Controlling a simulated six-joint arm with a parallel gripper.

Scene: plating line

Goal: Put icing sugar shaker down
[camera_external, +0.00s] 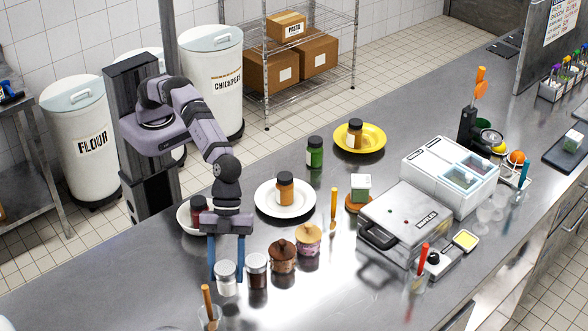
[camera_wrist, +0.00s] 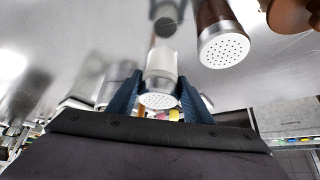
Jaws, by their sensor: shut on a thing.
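The icing sugar shaker (camera_external: 225,282) is a small jar with white contents and a pale perforated lid. It is upright at the front of the steel counter, left of the brown shaker. My gripper (camera_external: 226,266) points straight down, its blue fingers on either side of the shaker. In the wrist view my gripper (camera_wrist: 158,92) is shut on the icing sugar shaker (camera_wrist: 161,62), with its lid facing the camera. The shaker's base is at or very close to the counter; I cannot tell whether it touches.
A brown shaker (camera_external: 257,270) stands close on the right, also in the wrist view (camera_wrist: 223,42). Two lidded jars (camera_external: 282,257) (camera_external: 308,240) follow. A bowl with a dark red jar (camera_external: 198,207) is behind my gripper. A glass with an orange-handled utensil (camera_external: 208,310) stands front left.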

